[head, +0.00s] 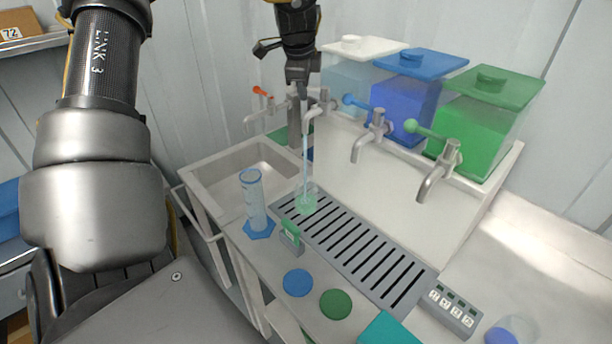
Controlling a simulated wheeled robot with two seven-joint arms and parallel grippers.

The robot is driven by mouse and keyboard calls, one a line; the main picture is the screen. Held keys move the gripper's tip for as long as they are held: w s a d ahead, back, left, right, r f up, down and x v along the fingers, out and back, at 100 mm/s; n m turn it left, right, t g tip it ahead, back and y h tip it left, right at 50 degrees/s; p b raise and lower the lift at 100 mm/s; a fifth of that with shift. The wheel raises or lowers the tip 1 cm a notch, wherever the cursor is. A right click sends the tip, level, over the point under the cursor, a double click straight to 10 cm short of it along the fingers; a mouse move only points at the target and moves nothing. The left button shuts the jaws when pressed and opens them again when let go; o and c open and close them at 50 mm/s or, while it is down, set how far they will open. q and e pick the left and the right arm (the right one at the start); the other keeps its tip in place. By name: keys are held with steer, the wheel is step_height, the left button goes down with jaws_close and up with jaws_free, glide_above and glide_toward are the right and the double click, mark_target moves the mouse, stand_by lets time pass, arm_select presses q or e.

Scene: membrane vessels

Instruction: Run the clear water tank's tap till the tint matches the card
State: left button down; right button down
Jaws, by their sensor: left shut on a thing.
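The clear water tank (346,78) with a white lid stands at the left of the row of tanks. My left gripper (303,100) comes down from the top and is shut at that tank's tap (322,101), on its handle, which the fingers mostly hide. A pale stream (306,158) runs from the spout down into a small glass vessel (305,202) on the drip grate. The liquid in it looks light green. A small green card (291,233) stands in a grey holder in front of the vessel. My right gripper is out of view.
Blue (405,105) and green (470,130) tanks with taps stand to the right. A measuring cylinder (253,197) stands left of the grate (365,250), near a sink (230,172). Coloured discs and a button box (452,308) lie in front.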

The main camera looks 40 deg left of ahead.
arm_select(q)
steer(key=w+m+h+p, duration=0.1)
steer(key=m, duration=0.1)
steer(key=w+m+h+p, duration=0.1)
steer(key=m, duration=0.2)
steer(key=w+a+m+h+p, duration=0.1)
steer(key=m+p, duration=0.1)
steer(key=m, duration=0.1)
steer(key=shift+w+t, duration=0.2)
steer(key=shift+t, duration=0.2)
steer(key=c, duration=1.7)
jaws_free()
steer(key=o, duration=0.3)
steer(key=shift+w+d, duration=0.1)
steer(key=shift+w, duration=0.1)
